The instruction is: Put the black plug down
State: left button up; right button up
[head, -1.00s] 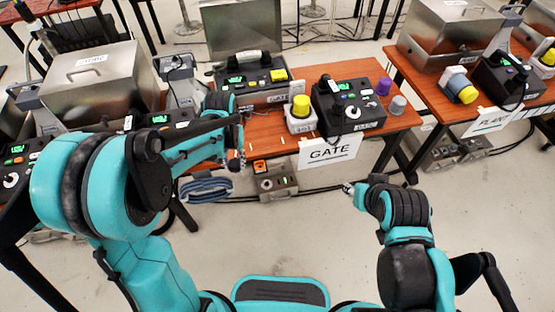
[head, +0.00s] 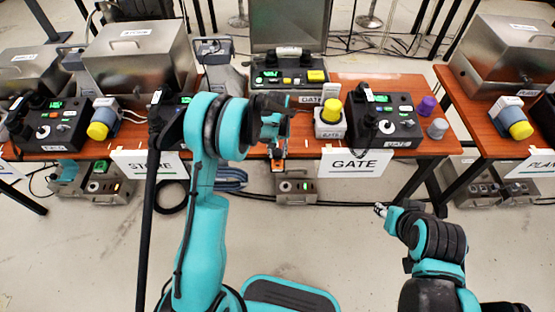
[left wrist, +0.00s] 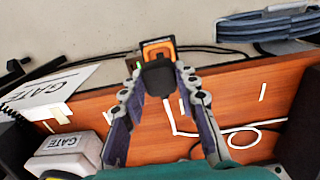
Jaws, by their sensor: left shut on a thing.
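The black plug (left wrist: 158,78) is a small dark block between the fingers of my left gripper (left wrist: 157,82) in the left wrist view. The gripper is shut on it. An orange-framed square (left wrist: 158,50) shows just beyond the plug; I cannot tell whether they are joined. In the head view my left gripper (head: 278,153) points down at the front edge of the wooden table (head: 304,143), left of the GATE sign (head: 355,162). The plug is too small there to make out clearly. My right gripper (head: 380,210) is over the floor, its fingers unclear.
A yellow-topped button box (head: 331,117) and a black control panel (head: 385,122) stand right of my left gripper. A monitor (head: 290,25) is behind. A grey box (head: 297,187) lies on the floor under the table edge. Bare table shows in the left wrist view (left wrist: 240,100).

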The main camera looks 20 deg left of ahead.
aim_at(277, 159)
pick_arm(q)
notch_tip(277, 159, down, 4)
jog(key=shift+f+b, duration=0.1)
jog(key=shift+b, duration=0.85)
jog(key=shift+r, duration=0.2)
jog(key=shift+f, duration=0.4)
jog(key=o, duration=1.1)
jog(key=shift+o, duration=0.3)
jog(key=shift+r, duration=0.1)
